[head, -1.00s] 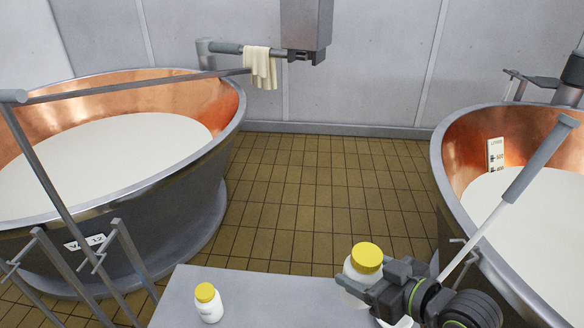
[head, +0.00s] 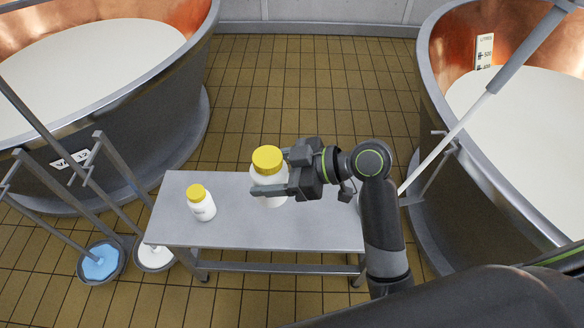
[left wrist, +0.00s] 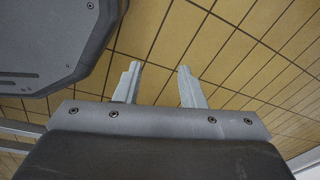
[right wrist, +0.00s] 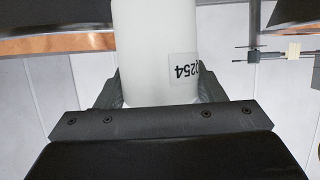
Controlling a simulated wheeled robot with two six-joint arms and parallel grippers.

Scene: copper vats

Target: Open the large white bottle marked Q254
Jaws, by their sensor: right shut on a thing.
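The large white bottle (head: 266,179) with a yellow cap (head: 268,159) is upright over the middle of the grey table. In the right wrist view its white body (right wrist: 150,45) carries an inverted label ending in 254. My right gripper (head: 270,190) is shut around the bottle's body, below the cap. I cannot tell whether the bottle's base touches the table. The cap is on the bottle and is out of the right wrist view. My left gripper (left wrist: 157,85) is open and empty in the left wrist view, with tiled floor beyond it; I do not make it out in the head view.
A smaller white bottle with a yellow cap (head: 201,205) stands on the left of the table (head: 320,225). Copper vats of white liquid stand left (head: 150,125) and right (head: 432,150). Buckets, one with blue contents (head: 101,263), stand on the floor left of the table.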

